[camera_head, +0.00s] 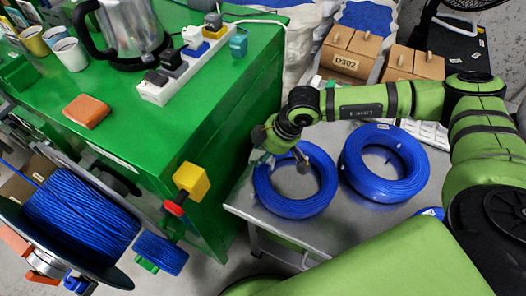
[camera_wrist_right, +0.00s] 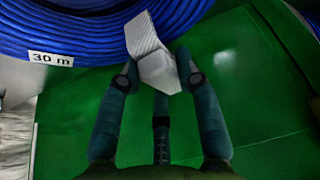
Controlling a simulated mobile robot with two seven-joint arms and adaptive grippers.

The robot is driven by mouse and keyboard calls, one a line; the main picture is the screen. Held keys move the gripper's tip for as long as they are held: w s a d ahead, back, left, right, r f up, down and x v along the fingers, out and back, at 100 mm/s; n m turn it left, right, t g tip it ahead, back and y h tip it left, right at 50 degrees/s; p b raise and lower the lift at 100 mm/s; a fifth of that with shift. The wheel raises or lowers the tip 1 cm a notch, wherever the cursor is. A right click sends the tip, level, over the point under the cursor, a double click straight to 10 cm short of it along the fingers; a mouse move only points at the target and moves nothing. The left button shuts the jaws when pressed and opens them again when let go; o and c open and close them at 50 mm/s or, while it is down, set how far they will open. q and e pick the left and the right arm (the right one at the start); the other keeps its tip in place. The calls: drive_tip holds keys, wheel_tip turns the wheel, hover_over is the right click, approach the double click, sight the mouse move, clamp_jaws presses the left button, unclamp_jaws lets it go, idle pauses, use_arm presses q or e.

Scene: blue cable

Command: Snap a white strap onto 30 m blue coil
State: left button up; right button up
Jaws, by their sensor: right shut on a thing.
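The 30 m blue coil (camera_wrist_right: 85,28) crosses the top of the right wrist view and carries a white "30 m" label (camera_wrist_right: 50,59). My right gripper (camera_wrist_right: 157,76) is shut on a white strap (camera_wrist_right: 145,35). The strap's upper end overlaps the coil's near edge; I cannot tell whether it touches or goes around the coil. In the head view my right gripper (camera_head: 268,146) is at the upper left rim of the left blue coil (camera_head: 292,207) on the grey table. A second blue coil (camera_head: 384,190) lies to its right. My left gripper is not in view.
A green workbench (camera_head: 215,110) stands close left of the grey table (camera_head: 345,228). It bears a power strip (camera_head: 188,65), a metal pot (camera_head: 130,27) and an orange block (camera_head: 86,111). A cable reel (camera_head: 80,215) is lower left. Wooden boxes (camera_head: 346,60) stand behind.

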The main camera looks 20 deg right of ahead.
sight(263, 153)
drive_tip(key=shift+f, duration=0.2)
idle(0.4)
drive_tip(key=o, duration=1)
drive_tip(key=shift+r+p, duration=1.65)
drive_tip(key=shift+r, duration=1.9)
drive_tip(key=shift+s+f, duration=0.1)
